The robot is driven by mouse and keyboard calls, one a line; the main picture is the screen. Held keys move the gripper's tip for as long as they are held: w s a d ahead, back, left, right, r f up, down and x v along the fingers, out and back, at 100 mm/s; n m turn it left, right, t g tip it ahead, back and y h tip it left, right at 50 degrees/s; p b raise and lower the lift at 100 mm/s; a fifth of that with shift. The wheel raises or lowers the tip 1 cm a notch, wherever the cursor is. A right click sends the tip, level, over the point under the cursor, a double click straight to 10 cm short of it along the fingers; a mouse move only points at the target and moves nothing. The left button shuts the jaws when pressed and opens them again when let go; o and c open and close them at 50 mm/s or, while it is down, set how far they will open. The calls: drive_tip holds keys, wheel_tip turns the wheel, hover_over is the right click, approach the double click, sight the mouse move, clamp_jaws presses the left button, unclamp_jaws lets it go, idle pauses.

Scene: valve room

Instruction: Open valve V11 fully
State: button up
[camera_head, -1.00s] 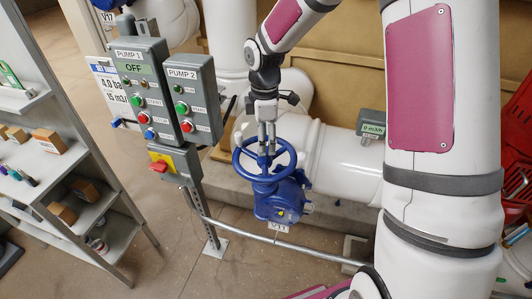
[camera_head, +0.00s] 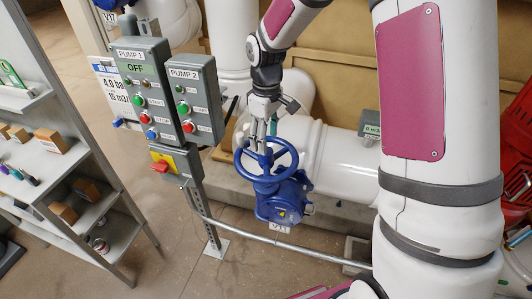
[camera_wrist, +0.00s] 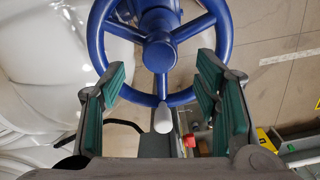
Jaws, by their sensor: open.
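Valve V11 is a blue valve with a blue handwheel (camera_head: 243,164) on top. Its white V11 tag (camera_head: 280,227) hangs below the blue body (camera_head: 283,205). In the wrist view the handwheel (camera_wrist: 226,38) shows from above with its hub and spokes, and a pale grey rounded peg (camera_wrist: 163,121) stands near its rim. My gripper (camera_head: 262,140) is just above the wheel, fingers pointing down. In the wrist view my gripper (camera_wrist: 163,95) is open, its green-padded fingers apart on either side of the near rim and the peg. I cannot tell whether they touch the wheel.
The grey PUMP 1 box (camera_head: 142,90) and PUMP 2 box (camera_head: 193,98) stand on a post left of the valve. A metal rail (camera_head: 260,239) runs in front. A large white pipe (camera_head: 330,165) lies behind. Shelves (camera_head: 95,215) stand at left.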

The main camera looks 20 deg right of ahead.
drive_tip(key=m, duration=0.3)
drive_tip(key=shift+m, duration=0.3)
drive_tip(key=m, duration=1.2)
drive_tip(key=shift+f, duration=3.35)
